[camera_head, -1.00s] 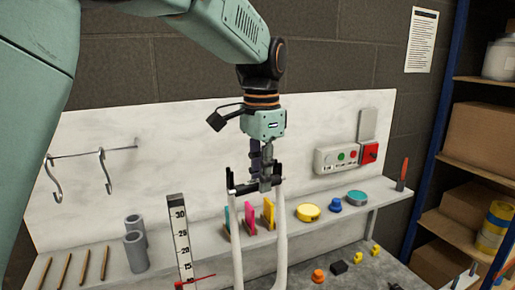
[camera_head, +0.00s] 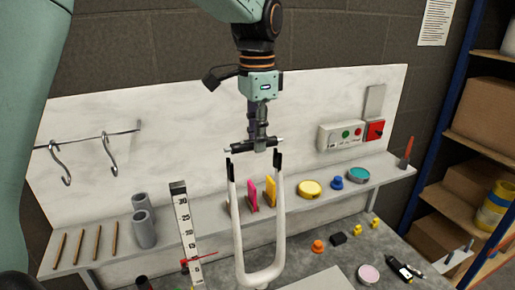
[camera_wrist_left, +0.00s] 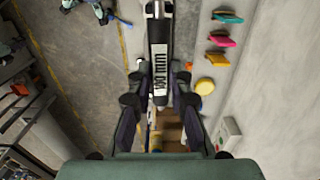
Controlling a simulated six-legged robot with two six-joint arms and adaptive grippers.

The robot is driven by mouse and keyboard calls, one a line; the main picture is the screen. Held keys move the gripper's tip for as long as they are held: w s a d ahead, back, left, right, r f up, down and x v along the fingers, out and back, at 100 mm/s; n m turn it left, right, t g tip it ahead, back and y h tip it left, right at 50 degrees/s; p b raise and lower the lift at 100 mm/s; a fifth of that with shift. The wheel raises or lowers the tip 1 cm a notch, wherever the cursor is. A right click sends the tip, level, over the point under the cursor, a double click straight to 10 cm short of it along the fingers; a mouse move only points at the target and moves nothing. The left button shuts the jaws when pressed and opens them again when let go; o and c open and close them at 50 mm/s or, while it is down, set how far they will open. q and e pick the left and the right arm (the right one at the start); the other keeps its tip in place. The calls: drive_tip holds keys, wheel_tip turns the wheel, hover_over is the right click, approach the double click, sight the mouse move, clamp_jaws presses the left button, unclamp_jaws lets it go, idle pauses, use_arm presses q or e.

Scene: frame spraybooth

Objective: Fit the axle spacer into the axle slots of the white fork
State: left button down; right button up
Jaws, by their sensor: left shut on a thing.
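The white fork (camera_head: 237,225) stands upright as a U with two prongs and dark slotted tips at the top. My left gripper (camera_head: 258,140) points down from above and is shut on the axle spacer (camera_head: 242,149), a dark bar with thin silver ends. The spacer lies roughly level across the fork and appears just above both tips, apart from them. Its depth relative to the slots is hard to tell. My right gripper is not in view.
A shelf behind the fork carries grey tubes (camera_head: 144,228), coloured plates (camera_head: 269,190) and a yellow tin (camera_head: 309,189). A ruler (camera_head: 185,225) stands left of the fork. Small orange (camera_head: 318,246) and black parts lie right of it. A control box (camera_head: 340,135) is on the back panel.

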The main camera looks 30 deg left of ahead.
use_arm(q)
drive_tip(key=f, duration=0.3)
drive_tip(key=shift+d+f, duration=0.2)
drive_tip(key=shift+s+a+f, duration=0.1)
drive_tip(key=shift+s+a, duration=0.1)
drive_tip(key=shift+s, duration=0.15)
drive_tip(key=c, duration=1.7)
unclamp_jaws()
drive_tip(key=shift+f, duration=0.1)
drive_tip(key=o, duration=0.4)
drive_tip(key=shift+w+f, duration=0.1)
drive_tip(key=shift+w, duration=0.45)
drive_tip(key=shift+o, duration=0.2)
drive_tip(key=shift+s+a, duration=0.1)
drive_tip(key=shift+s, duration=0.05)
drive_tip(key=shift+s+r, duration=0.2)
drive_tip(key=shift+r, duration=0.2)
wheel_tip(320, 180, up, 12)
drive_tip(key=shift+f+b, duration=0.25)
drive_tip(key=shift+b, duration=0.1)
drive_tip(key=shift+w+d+r, duration=0.1)
drive_tip(key=shift+d, duration=0.1)
drive_tip(key=shift+w+a, duration=0.1)
drive_tip(key=shift+w, duration=0.2)
drive_tip(key=shift+s, duration=0.4)
